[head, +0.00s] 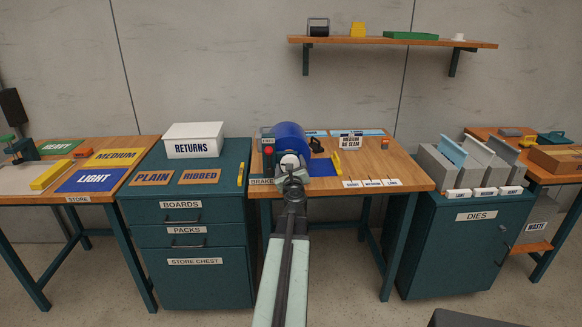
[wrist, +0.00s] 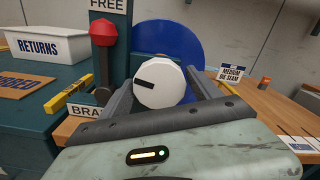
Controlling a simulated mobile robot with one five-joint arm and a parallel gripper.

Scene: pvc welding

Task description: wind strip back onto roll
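The blue roll (head: 290,138) stands upright on the middle bench, and its blue disc also fills the back of the wrist view (wrist: 172,48). A flat blue strip (head: 322,168) lies on the bench to its right. A white round knob (wrist: 160,82) with a black mark faces me in front of the roll. My gripper (wrist: 160,78) has one finger on each side of this knob; whether they press on it I cannot tell. In the head view my gripper (head: 293,172) hides the knob's lower part. A red-topped lever (wrist: 103,36) stands at the left, close to the FREE label (wrist: 108,5).
The BRAKE label (head: 262,182) is at the bench's front left. A yellow piece (head: 337,163) and a MEDIUM DIE SEAM card (head: 350,142) are right of the roll. The store chest (head: 195,262) with the RETURNS box (head: 193,147) adjoins at left. The bench's right part is mostly clear.

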